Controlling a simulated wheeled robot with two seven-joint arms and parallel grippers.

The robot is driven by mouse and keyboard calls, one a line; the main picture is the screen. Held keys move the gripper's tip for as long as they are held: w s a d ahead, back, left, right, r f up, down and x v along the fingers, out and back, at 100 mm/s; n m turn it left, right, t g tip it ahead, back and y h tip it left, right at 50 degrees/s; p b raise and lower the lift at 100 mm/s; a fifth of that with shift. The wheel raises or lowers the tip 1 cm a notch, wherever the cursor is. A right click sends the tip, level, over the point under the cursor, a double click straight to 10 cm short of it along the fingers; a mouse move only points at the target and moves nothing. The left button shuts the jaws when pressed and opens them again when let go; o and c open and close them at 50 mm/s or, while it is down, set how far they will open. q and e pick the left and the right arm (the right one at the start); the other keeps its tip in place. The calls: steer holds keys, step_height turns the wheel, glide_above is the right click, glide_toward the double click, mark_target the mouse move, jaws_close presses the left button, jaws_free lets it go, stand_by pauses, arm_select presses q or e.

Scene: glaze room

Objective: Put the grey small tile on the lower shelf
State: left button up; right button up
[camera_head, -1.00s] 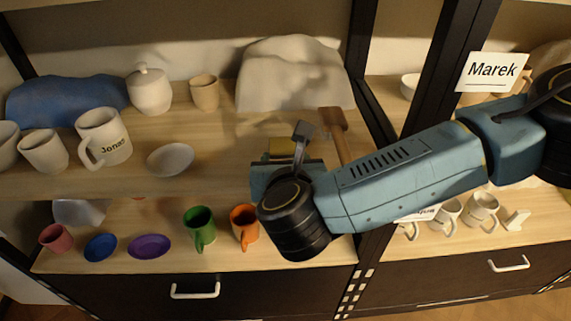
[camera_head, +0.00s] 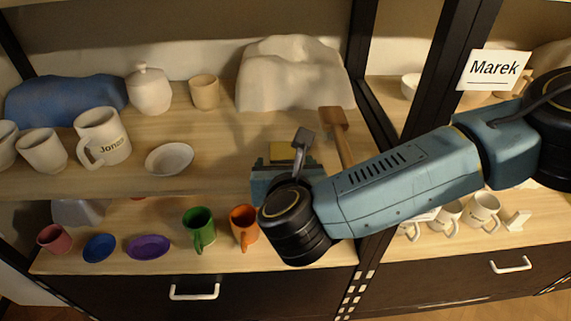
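My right gripper (camera_head: 299,145) reaches over the front of the upper shelf (camera_head: 220,135), seen from behind its blue-grey wrist. One dark grey finger shows; the other is hidden, so its opening cannot be told. A yellow flat-looking thing (camera_head: 283,152) shows just beyond the wrist, beside the finger; I cannot tell if they touch. I cannot make out a grey small tile; the gripper and forearm cover part of the shelf. The lower shelf (camera_head: 165,220) runs below. My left gripper is not in view.
A brown wooden tool (camera_head: 334,122) lies right of the gripper. A white bowl (camera_head: 170,158) and the Jonas mug (camera_head: 103,136) stand left. Below are a green mug (camera_head: 200,229), an orange mug (camera_head: 244,226) and a purple dish (camera_head: 149,247). A dark post (camera_head: 376,190) divides the shelves.

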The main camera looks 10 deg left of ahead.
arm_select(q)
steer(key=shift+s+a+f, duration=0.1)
arm_select(e)
steer(key=shift+r, duration=0.1)
steer(key=shift+r+p, duration=0.1)
steer(key=shift+p, duration=0.3)
arm_select(q)
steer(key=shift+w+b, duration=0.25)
steer(key=shift+b, duration=0.15)
arm_select(e)
steer(key=v, duration=1.2)
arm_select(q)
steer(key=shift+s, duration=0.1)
